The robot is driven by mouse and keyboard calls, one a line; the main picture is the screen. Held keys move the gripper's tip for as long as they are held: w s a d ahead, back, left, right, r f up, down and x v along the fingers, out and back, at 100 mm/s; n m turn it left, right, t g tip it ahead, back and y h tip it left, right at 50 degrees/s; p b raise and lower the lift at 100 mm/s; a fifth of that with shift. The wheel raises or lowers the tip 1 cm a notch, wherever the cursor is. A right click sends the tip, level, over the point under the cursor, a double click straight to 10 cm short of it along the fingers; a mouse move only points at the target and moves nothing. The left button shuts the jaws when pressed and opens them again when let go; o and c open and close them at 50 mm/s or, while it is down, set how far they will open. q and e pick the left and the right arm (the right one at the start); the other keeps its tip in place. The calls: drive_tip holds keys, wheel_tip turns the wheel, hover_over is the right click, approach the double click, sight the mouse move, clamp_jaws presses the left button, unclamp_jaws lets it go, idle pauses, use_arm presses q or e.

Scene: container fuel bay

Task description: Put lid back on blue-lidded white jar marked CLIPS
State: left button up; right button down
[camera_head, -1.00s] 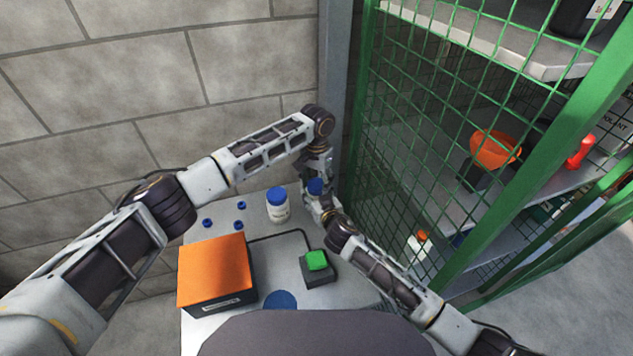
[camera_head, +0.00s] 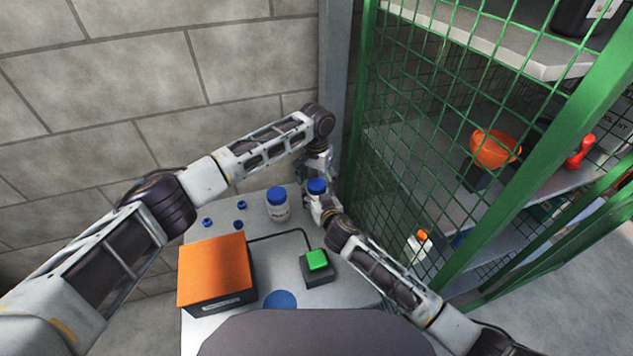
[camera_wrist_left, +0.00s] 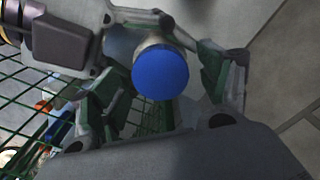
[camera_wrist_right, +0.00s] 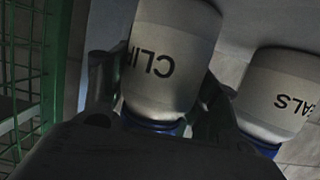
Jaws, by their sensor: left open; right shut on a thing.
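The white jar marked CLIPS (camera_wrist_right: 165,60) stands at the back right of the bench, its lettering partly cut off by my gripper. My right gripper (camera_wrist_right: 155,105) is shut around the jar from its two sides. The blue lid (camera_head: 317,186) sits on top of the jar; it also shows as a round disc in the left wrist view (camera_wrist_left: 160,72). I cannot tell whether it is tight. My left gripper (camera_wrist_left: 168,100) is open, its fingers apart on either side of the lid. In the head view it hangs just above and behind the lid (camera_head: 317,168).
A second blue-lidded white jar (camera_head: 278,209) stands close on the left, its label ending in ALS. Small blue pieces (camera_head: 241,205) lie further left. An orange-topped box (camera_head: 215,272) and a green button box (camera_head: 317,262) stand in front. A green mesh cage (camera_head: 420,150) rises close on the right.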

use_arm(q)
wheel_tip(320, 180, up, 12)
idle(0.7)
use_arm(e)
drive_tip(key=shift+c, duration=1.6)
unclamp_jaws()
use_arm(q)
drive_tip(key=shift+f, duration=0.1)
use_arm(e)
drive_tip(key=shift+s, duration=0.1)
drive_tip(key=v, duration=1.2)
use_arm(q)
wheel_tip(320, 180, up, 9)
drive_tip(key=p, duration=0.9)
use_arm(e)
wheel_tip(320, 180, up, 9)
drive_tip(key=shift+r, duration=0.15)
use_arm(q)
drive_tip(key=shift+r+p, duration=0.55)
drive_tip(key=shift+r, duration=0.05)
use_arm(e)
drive_tip(key=shift+r, duration=0.4)
